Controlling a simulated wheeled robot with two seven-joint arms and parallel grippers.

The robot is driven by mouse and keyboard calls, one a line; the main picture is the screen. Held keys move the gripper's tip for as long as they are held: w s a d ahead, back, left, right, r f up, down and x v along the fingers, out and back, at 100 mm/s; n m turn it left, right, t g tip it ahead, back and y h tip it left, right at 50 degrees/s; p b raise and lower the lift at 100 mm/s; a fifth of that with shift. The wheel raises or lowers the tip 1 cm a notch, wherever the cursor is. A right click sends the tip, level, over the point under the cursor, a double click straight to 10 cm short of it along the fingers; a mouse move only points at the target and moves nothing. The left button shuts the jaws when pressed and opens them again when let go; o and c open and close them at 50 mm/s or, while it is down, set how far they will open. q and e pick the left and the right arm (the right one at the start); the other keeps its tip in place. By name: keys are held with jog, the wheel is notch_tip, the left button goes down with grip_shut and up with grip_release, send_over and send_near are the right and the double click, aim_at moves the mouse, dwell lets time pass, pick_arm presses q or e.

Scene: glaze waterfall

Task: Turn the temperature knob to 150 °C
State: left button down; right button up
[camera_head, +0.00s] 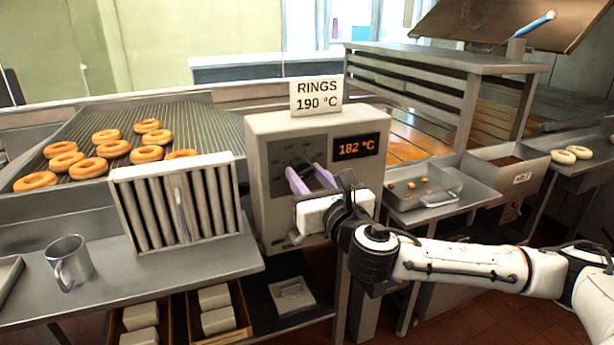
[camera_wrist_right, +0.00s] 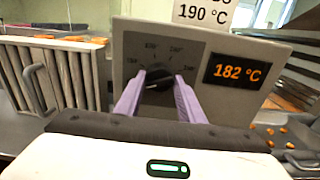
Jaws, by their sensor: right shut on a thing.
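The temperature knob (camera_wrist_right: 157,78) is black and sits on a dark dial plate on the front of a grey control box (camera_head: 266,150). Scale marks ring it, too small to read surely. The orange display (camera_head: 358,147) beside it reads 182 °C; it also shows in the right wrist view (camera_wrist_right: 235,71). My right gripper (camera_head: 312,178) reaches the dial from the front, with its purple fingers shut on the knob. In the right wrist view the fingers (camera_wrist_right: 157,88) lie on either side of the knob. The knob is mostly hidden in the head view. My left gripper is not in view.
A card (camera_head: 316,96) reading RINGS 190 °C stands on the box. A slatted metal panel (camera_head: 178,205) and a metal mug (camera_head: 69,262) stand on the left counter. Rings lie on a rack (camera_head: 205,135) behind. A tray (camera_head: 428,197) with small pieces is at right.

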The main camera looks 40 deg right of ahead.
dwell(0.5)
jog(key=o, duration=1)
jog(key=shift+o, duration=0.2)
jog(key=shift+s, duration=0.1)
